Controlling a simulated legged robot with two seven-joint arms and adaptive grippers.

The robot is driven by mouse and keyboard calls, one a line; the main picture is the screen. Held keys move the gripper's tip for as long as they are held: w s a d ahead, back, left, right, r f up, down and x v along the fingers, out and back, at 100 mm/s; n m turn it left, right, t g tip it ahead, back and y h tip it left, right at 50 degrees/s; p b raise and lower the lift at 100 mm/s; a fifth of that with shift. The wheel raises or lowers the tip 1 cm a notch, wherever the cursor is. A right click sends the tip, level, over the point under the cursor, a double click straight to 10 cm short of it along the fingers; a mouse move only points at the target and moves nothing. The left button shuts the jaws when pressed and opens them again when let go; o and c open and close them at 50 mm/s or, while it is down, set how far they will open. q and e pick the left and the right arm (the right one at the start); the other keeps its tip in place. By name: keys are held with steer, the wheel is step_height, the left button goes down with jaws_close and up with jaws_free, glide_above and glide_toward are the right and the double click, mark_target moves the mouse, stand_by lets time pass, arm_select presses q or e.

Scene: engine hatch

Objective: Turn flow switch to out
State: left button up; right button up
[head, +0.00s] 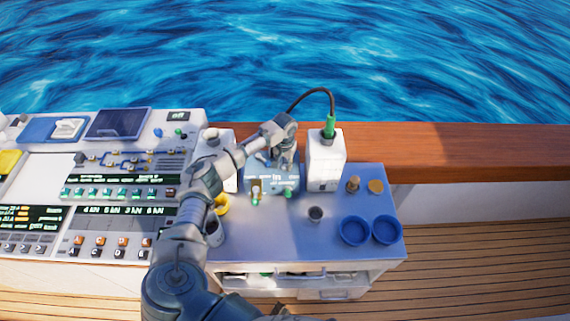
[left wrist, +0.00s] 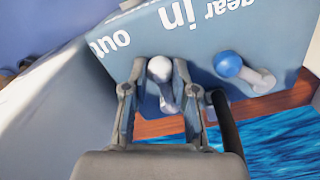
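The blue switch panel (head: 262,183) with "in" lettering stands at the back of the blue-topped cabinet. In the left wrist view the panel (left wrist: 200,42) shows "out", "in" and "gear" lettering turned nearly upside down. The flow switch, a lever with a white ball end (left wrist: 159,69), sits below the "in" and "out" lettering. My left gripper (left wrist: 157,72) is open, one finger on each side of this lever, with small gaps visible. In the head view my left gripper (head: 284,155) is over the panel and hides part of it. My right gripper is not visible.
A second lever with a blue ball (left wrist: 228,64) is close on the right in the wrist view. A white box (head: 325,162) with a green plug and black cable stands beside the panel. Two blue cups (head: 354,231) are at front right. A control console (head: 100,190) is left.

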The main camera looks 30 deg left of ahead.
mark_target(295, 166)
arm_select(q)
steer(key=shift+a, duration=0.1)
jaws_close()
steer(key=shift+d, duration=0.45)
steer(key=shift+w+d+r+n+p, duration=0.1)
steer(key=shift+n+p, duration=0.2)
steer(key=shift+p, duration=0.3)
steer(key=n+p, duration=0.1)
steer(key=p, duration=0.1)
steer(key=d+n+p, duration=0.1)
steer(key=shift+w+r+p, duration=0.1)
steer(key=shift+w+p, duration=0.3)
steer(key=n+p, duration=0.1)
steer(key=n, duration=0.1)
steer(key=shift+w+d+n+p, duration=0.3)
steer(key=shift+w+d+p, duration=0.05)
steer(key=shift+w, duration=0.05)
steer(key=shift+w+d+f+n+p, duration=0.2)
steer(key=shift+w+n+p, duration=0.25)
steer(key=shift+n, duration=0.65)
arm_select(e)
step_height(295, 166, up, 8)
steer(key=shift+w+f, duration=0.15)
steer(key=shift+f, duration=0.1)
arm_select(q)
steer(key=shift+w, duration=0.1)
